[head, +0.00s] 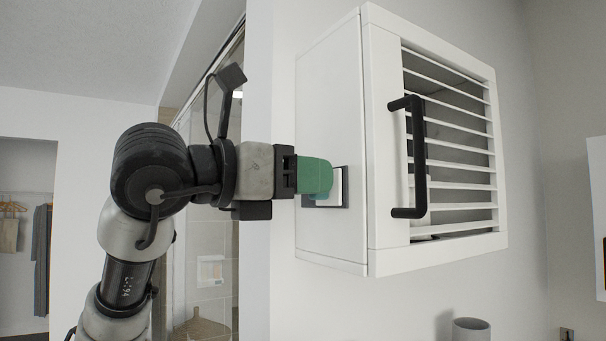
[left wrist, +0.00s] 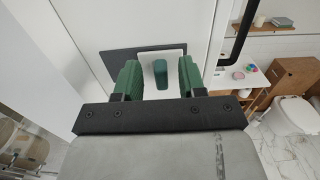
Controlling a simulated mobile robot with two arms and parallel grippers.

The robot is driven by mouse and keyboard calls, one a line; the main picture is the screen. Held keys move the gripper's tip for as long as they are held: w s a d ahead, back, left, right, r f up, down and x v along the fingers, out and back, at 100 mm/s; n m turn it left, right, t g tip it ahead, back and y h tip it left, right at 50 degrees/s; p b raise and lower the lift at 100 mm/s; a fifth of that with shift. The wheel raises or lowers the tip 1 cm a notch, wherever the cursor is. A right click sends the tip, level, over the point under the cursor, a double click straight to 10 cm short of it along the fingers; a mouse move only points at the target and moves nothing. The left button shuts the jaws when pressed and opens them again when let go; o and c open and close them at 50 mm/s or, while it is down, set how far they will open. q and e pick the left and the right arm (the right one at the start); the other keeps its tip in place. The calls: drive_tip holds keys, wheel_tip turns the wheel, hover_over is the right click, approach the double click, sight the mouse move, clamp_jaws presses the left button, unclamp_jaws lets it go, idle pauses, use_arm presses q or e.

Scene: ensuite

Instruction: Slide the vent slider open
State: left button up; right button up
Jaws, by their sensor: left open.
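The vent slider is on the left side wall of a white louvred wall cabinet (head: 330,95). It has a dark plate (head: 345,200) with a white panel, and in the left wrist view a teal knob (left wrist: 160,73) stands out from the white panel (left wrist: 145,62). In the head view the green fingers hide most of it. My left gripper (head: 326,178) is at the slider. In the left wrist view its open fingers (left wrist: 160,78) are on either side of the knob, with gaps visible between. My right gripper is in neither view.
A black bar handle (head: 419,155) stands out from the cabinet's slatted front. A grey cup-like object (head: 471,329) is below the cabinet. In the left wrist view, a toilet (left wrist: 292,115) and a wooden cabinet (left wrist: 290,78) are at the right.

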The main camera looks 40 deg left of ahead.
use_arm(q)
drive_tip(key=shift+d, duration=0.1)
drive_tip(key=c, duration=0.4)
clamp_jaws()
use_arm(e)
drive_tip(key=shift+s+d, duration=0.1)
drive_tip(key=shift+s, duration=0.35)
use_arm(q)
drive_tip(key=a, duration=0.1)
drive_tip(key=w+a, duration=0.1)
drive_tip(key=a, duration=0.2)
drive_tip(key=shift+w+r, duration=0.1)
drive_tip(key=shift+w, duration=0.2)
unclamp_jaws()
drive_tip(key=o, duration=0.4)
drive_tip(key=shift+w+a, duration=0.1)
drive_tip(key=shift+a, duration=0.2)
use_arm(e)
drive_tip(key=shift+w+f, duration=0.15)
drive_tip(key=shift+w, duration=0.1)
